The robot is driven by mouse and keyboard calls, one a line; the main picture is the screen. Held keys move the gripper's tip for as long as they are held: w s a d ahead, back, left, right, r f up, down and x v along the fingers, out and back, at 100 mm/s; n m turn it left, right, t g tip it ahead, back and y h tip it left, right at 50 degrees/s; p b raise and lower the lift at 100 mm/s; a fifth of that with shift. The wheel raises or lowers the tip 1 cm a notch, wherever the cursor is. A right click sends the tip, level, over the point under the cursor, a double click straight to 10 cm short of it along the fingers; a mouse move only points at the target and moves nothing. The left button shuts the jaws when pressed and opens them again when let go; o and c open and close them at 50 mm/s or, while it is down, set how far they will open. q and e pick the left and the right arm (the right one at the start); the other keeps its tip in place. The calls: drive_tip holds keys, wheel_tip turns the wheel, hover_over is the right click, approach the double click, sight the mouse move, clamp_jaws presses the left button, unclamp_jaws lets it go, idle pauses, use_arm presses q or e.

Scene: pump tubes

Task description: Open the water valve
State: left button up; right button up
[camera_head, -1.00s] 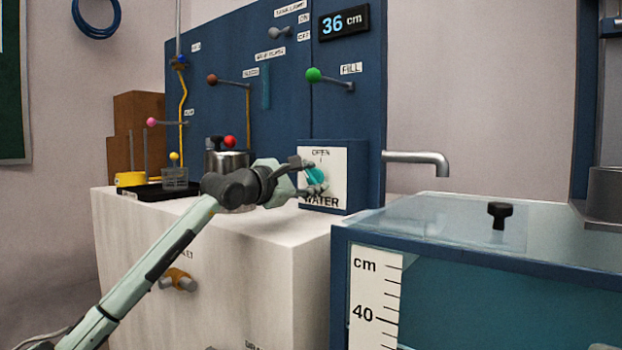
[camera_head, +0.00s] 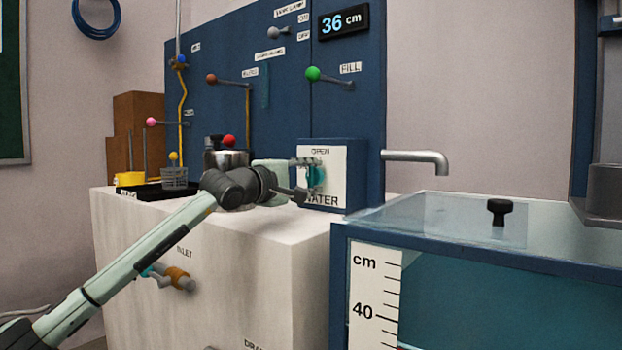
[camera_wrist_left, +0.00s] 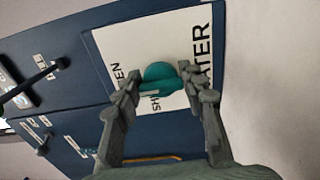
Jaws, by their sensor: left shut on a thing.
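The water valve is a teal knob (camera_head: 316,178) on a white plate marked OPEN and WATER (camera_head: 334,160), on the front of a blue box. In the left wrist view the teal knob (camera_wrist_left: 160,78) sits between my fingertips, with part of the lettering hidden behind the fingers. My left gripper (camera_head: 306,178) is shut on the knob, one finger at each side. It also shows in the left wrist view (camera_wrist_left: 160,88). My right gripper is not in view.
A grey spout (camera_head: 420,157) juts out right of the valve box, beside a glass-topped tank (camera_head: 450,225) with a cm scale. Levers with coloured balls, one green (camera_head: 313,73), stand on the blue panel above. A display (camera_head: 344,22) reads 36 cm.

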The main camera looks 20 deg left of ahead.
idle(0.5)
use_arm(q)
drive_tip(key=o, duration=1.2)
drive_tip(key=v, duration=1.2)
